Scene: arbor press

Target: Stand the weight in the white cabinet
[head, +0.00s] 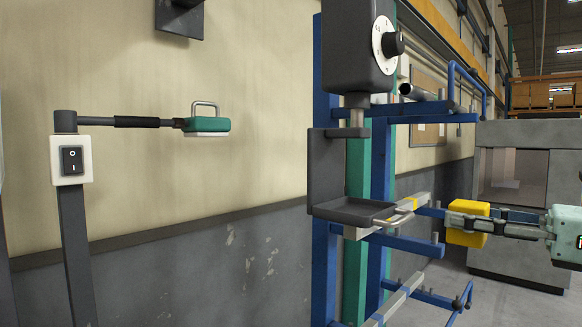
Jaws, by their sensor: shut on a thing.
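My gripper (466,223) reaches in from the right edge, with its fingers pointing left. It is shut on a yellow block (467,238), which looks like the weight. The fingers cross in front of the block and cover part of it. The block is in the air, right of the press tray. A grey cabinet (492,240) with a window-like opening stands behind at the right; my arm hides part of it. I cannot tell if it is the white cabinet, and no clearly white one shows.
The press has a dark head with a dial (388,42) above a dark tray (352,211) with a metal handle. Blue rack bars (325,270) surround it. At left stands a post with a switch (72,160) and a side arm bearing a green piece (206,124).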

